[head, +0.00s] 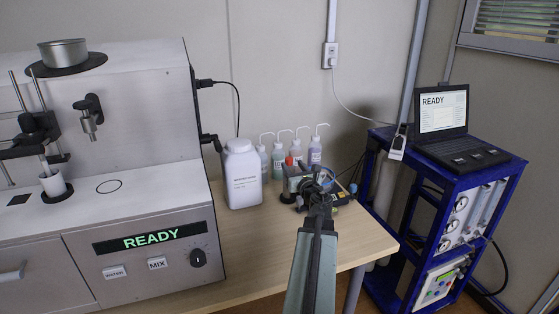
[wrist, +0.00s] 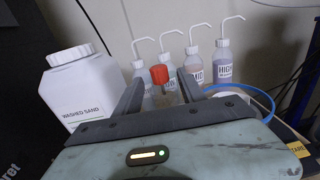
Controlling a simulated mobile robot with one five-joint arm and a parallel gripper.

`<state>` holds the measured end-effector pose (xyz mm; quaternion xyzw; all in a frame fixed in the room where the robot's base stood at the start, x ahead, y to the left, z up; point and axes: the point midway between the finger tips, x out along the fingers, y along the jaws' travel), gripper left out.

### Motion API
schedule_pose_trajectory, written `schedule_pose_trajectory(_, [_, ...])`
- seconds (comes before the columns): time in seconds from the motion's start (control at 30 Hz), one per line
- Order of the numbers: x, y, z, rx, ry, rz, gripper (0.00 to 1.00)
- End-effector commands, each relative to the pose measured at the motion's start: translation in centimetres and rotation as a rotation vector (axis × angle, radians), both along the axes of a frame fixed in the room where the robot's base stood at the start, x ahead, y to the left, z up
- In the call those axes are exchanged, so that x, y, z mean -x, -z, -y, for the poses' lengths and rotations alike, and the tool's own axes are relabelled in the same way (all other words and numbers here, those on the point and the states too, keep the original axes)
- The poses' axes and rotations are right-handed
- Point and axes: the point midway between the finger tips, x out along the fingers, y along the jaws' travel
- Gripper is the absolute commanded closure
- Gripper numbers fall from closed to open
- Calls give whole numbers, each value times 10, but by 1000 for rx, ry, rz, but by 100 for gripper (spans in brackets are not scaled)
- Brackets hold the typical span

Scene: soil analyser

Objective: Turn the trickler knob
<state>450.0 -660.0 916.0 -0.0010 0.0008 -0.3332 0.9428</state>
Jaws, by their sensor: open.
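A small device (head: 296,184) stands on the wooden table beyond my gripper, partly hidden by it. A small red-topped part (head: 289,160) shows near it; in the wrist view the red top (wrist: 159,74) appears between my finger tips, on a brownish clear body. I cannot tell whether this part is the trickler knob, and no other trickler knob is clear. My gripper (head: 320,182) is over the right part of the table, pointing away. In the wrist view its two dark fingers (wrist: 161,88) are apart with nothing visibly held.
A white washed sand jar (head: 242,175) stands left of the device, wash bottles (head: 314,152) behind. The grey analyser (head: 150,235), showing READY, fills the left, with a black dial (head: 198,258). A blue rack (head: 431,185) with a laptop (head: 442,112) stands right. The table front (head: 262,262) is bare.

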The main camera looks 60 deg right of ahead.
Motion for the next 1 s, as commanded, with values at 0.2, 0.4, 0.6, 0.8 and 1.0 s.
schedule_pose_trajectory(0.2, [-14,-1,11,-1,-2,1,53])
schedule_pose_trajectory(0.4, [-43,-1,36,-1,-2,2,53])
schedule_pose_trajectory(0.6, [-61,-1,50,-1,1,2,53])
schedule_pose_trajectory(0.8, [-60,-1,49,-1,2,2,53])
schedule_pose_trajectory(1.0, [-60,-1,50,-1,2,2,100])
